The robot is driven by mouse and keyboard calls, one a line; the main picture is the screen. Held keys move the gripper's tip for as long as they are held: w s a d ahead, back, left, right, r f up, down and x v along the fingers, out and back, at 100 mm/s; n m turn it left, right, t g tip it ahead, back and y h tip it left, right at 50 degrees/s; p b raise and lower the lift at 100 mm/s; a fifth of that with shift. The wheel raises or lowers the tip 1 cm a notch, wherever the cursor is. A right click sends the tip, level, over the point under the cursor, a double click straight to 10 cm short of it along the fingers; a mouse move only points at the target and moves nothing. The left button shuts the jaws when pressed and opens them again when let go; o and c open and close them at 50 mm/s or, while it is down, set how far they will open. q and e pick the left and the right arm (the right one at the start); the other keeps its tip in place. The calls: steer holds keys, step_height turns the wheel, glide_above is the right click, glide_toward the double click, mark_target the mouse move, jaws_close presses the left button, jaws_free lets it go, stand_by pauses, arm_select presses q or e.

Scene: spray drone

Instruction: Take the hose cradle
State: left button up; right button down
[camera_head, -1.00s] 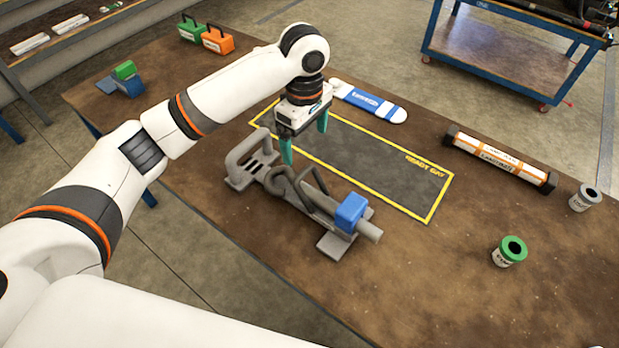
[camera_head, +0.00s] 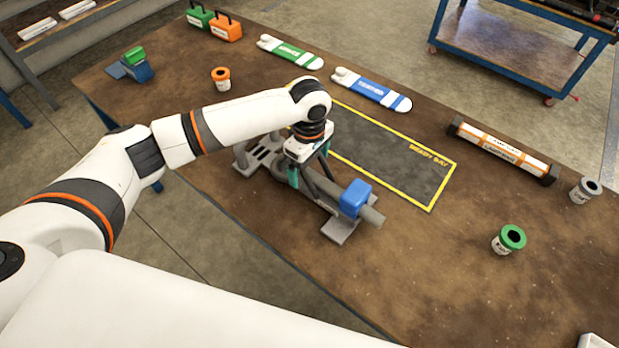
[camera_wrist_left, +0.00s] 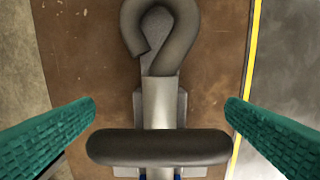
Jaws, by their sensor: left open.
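The hose cradle (camera_head: 339,229) is a long grey piece on the brown table, with a blue block (camera_head: 355,198) near its right end and grey end plates. My left gripper (camera_head: 309,166) points down over its middle, partly hiding it. In the left wrist view, the open teal fingers (camera_wrist_left: 161,108) stand apart on either side of a dark rounded handle bar (camera_wrist_left: 158,147) that crosses the cradle. No contact shows. A curled grey hose loop (camera_wrist_left: 178,40) lies beyond the bar. My right gripper is not in view.
A yellow-outlined dark mat (camera_head: 400,164) lies behind the cradle. Blue-white (camera_head: 372,90) and green-white (camera_head: 290,52) flat pieces lie further back.

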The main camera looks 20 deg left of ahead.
arm_select(q)
steer(key=shift+r, duration=0.1)
steer(key=c, duration=2)
jaws_close()
